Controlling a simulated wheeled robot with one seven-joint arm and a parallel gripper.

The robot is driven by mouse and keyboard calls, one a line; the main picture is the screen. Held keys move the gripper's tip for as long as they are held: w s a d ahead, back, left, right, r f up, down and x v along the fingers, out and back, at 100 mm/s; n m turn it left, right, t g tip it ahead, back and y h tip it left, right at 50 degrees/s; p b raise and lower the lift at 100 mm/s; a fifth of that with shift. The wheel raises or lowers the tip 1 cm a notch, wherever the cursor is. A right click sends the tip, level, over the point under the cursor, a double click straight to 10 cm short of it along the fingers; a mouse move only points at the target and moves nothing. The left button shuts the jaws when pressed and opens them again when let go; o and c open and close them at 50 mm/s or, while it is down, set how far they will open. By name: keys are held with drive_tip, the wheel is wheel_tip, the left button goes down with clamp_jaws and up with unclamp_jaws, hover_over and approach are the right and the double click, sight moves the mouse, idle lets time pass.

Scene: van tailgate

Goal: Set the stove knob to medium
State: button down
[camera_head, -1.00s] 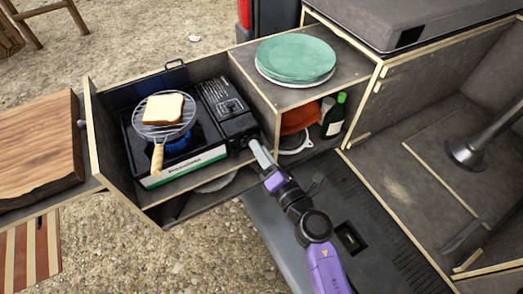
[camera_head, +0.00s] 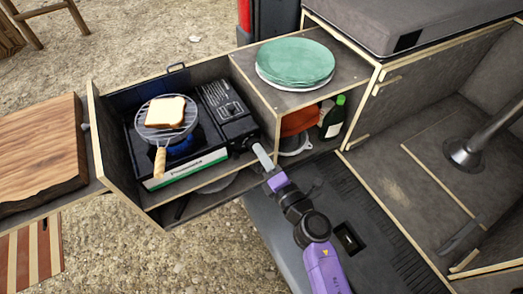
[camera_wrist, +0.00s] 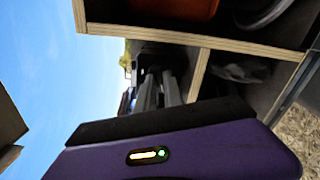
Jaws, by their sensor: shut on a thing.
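The camping stove (camera_head: 188,172) sits in the pull-out kitchen box, with a wire toaster rack and a slice of bread (camera_head: 165,112) over its burner. A blue glow (camera_head: 183,146) shows under the rack. The stove knob is at the front of the stove's dark right-hand section (camera_head: 228,112), mostly hidden by my fingers. My gripper (camera_head: 258,149) reaches in from the lower right and is shut on the knob. In the wrist view the grey fingers (camera_wrist: 158,90) point at the dark stove end; the knob's mark and setting cannot be read.
Green plates (camera_head: 296,62) are stacked on the shelf right of the stove. Below them are an orange item (camera_head: 298,122), a pan and a green bottle (camera_head: 333,118), close to my gripper. A wooden board (camera_head: 40,150) lies at the left.

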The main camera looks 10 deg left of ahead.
drive_tip(key=m+p, duration=0.4)
drive_tip(key=m, duration=0.4)
drive_tip(key=shift+p, duration=0.3)
drive_tip(key=shift+f+m, duration=0.1)
drive_tip(key=shift+m, duration=0.3)
drive_tip(key=c, duration=1.5)
unclamp_jaws()
drive_tip(key=shift+o, duration=0.2)
drive_tip(key=p+v, duration=0.1)
drive_tip(key=v, duration=0.6)
drive_tip(key=shift+s+d, duration=0.25)
drive_tip(key=shift+s, duration=0.1)
